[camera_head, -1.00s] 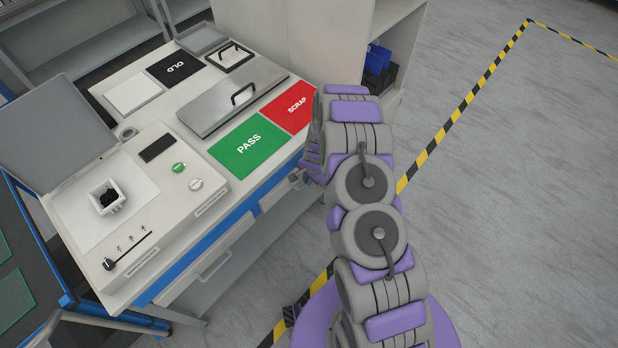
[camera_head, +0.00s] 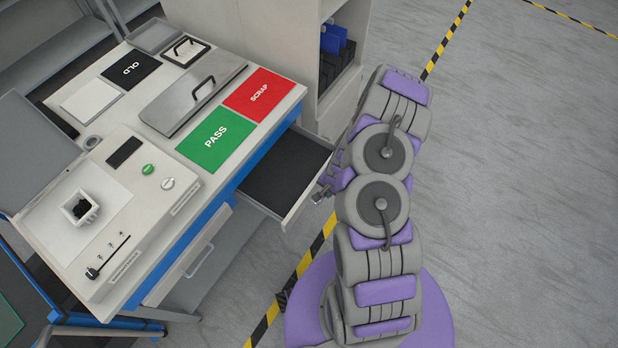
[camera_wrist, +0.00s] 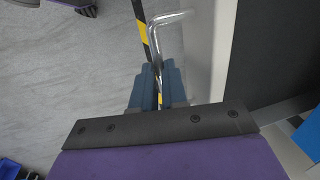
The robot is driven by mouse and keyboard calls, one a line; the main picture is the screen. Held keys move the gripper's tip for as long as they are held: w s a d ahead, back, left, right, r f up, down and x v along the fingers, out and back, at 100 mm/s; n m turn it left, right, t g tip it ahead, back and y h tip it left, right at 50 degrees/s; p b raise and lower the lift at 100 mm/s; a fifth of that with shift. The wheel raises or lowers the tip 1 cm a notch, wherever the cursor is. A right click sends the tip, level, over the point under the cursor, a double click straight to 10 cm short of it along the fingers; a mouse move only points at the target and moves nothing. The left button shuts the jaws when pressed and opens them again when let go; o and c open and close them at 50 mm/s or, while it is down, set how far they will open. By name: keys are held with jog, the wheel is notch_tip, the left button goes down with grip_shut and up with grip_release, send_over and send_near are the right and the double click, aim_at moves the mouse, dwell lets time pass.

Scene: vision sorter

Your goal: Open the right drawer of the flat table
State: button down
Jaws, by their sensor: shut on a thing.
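The right drawer (camera_head: 285,172) of the flat table (camera_head: 236,176) is pulled out, and its dark inside shows empty in the head view. In the wrist view the drawer's dark inside (camera_wrist: 275,50) lies to the right of its pale front. My gripper (camera_wrist: 158,82) is shut on the drawer's metal handle (camera_wrist: 160,45), which runs between the two blue fingers. In the head view my gripper (camera_head: 322,194) is at the drawer front and partly hidden by my arm. The left drawer (camera_head: 190,252) is closed.
On the table top lie a green PASS mat (camera_head: 213,137), a red SCRAP mat (camera_head: 258,93) and a grey lidded panel with a handle (camera_head: 195,95). A shelf cabinet (camera_head: 325,75) stands behind. Floor to the right is open, with yellow-black tape (camera_head: 446,42).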

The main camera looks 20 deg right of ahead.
jog(key=s+d, duration=0.2)
jog(key=s+d+p, duration=0.1)
jog(key=s+d, duration=0.1)
jog(key=shift+s, duration=0.25)
jog(key=c, duration=1.2)
grip_release()
jog(key=shift+s, duration=0.1)
jog(key=shift+o, duration=0.2)
jog(key=shift+a, duration=0.1)
notch_tip(320, 180, up, 17)
jog(key=s+d+p, duration=0.2)
jog(key=p, duration=0.1)
jog(key=shift+s, duration=0.35)
jog(key=shift+d, duration=0.1)
